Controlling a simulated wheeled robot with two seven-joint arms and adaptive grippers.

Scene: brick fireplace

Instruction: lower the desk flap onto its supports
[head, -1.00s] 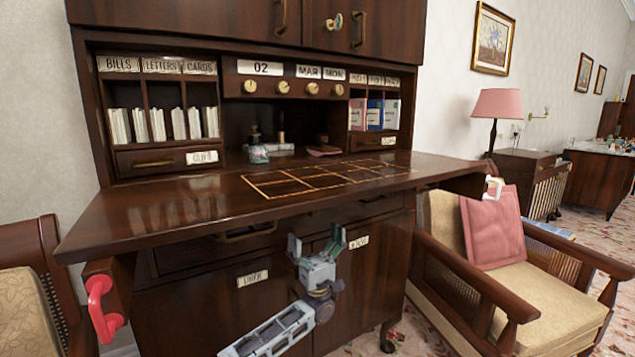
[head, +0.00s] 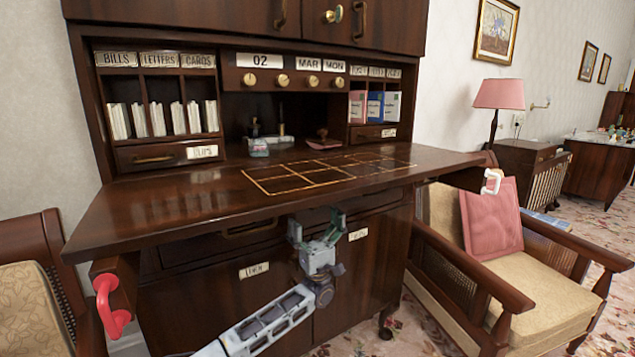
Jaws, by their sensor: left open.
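The desk flap (head: 190,205) is a dark, glossy wooden board with a gold-lined grid on top. It lies about level, out from the desk. The left support (head: 115,270), with a red handle (head: 108,303), stands out under its left end. The right support (head: 465,179), with a white handle (head: 491,181), is under its right end. I cannot tell whether the flap touches either. My left gripper (head: 318,226) is open and empty, fingers up, just below the flap's front edge. My right gripper is not in view.
Below the flap are a drawer and labelled cupboard doors (head: 375,270). Pigeonholes with papers (head: 160,118) and small desk items (head: 258,147) stand behind it. A wooden armchair with a pink cushion (head: 490,228) is close on the right; another chair (head: 30,280) is on the left.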

